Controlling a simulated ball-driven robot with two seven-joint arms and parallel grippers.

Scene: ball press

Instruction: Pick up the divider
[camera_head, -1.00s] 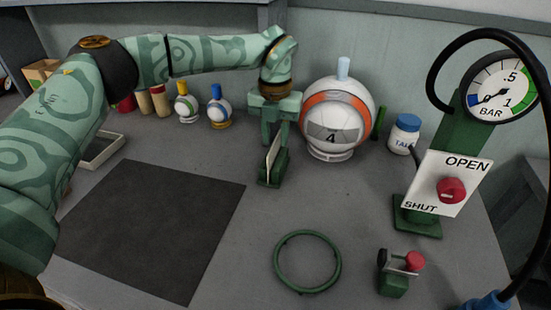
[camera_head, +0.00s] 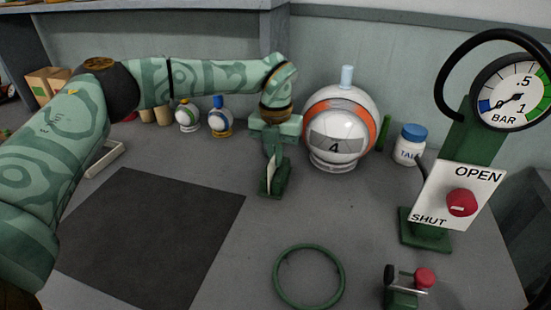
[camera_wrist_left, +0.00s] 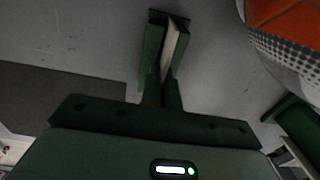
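The divider (camera_head: 272,176) is a thin pale card standing upright in a slotted green holder (camera_head: 277,188) on the table, left of the big ball. The left wrist view also shows the divider (camera_wrist_left: 171,44) in its holder (camera_wrist_left: 151,52). My left gripper (camera_head: 273,155) reaches down from above. Its two fingers (camera_wrist_left: 161,84) are close together on the near end of the divider, whose gripped part is hidden between them. My right gripper is in neither view.
The big orange and white ball (camera_head: 343,116), marked 4, stands close right of the holder. A talc jar (camera_head: 408,148), the OPEN/SHUT valve panel (camera_head: 457,196) and a gauge (camera_head: 514,93) are further right. A green ring (camera_head: 280,285) lies in front. A dark mat (camera_head: 150,235) is left.

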